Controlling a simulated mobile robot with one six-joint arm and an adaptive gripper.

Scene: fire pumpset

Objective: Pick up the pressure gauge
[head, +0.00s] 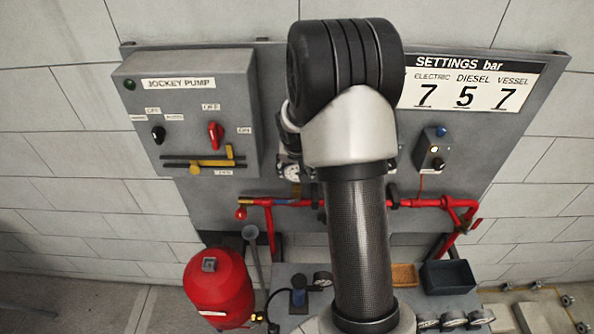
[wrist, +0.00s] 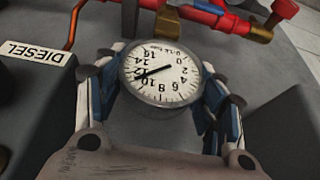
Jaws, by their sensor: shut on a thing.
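The pressure gauge (wrist: 160,76) is round with a white dial, black numbers and a black needle, and its dial appears upside down in the wrist view. My gripper (wrist: 168,68) is shut on the gauge, with one blue-and-white finger against each side of its rim. A brass fitting (wrist: 166,22) shows just beyond the gauge; I cannot tell whether the two are joined.
Red pipes (head: 430,203) run across the grey panel. The jockey pump box (head: 190,115) is at left and a settings sign (head: 470,85) at upper right. Below stand a red vessel (head: 218,288), another gauge (head: 322,279), a brown tray (head: 404,275) and a dark bin (head: 447,277).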

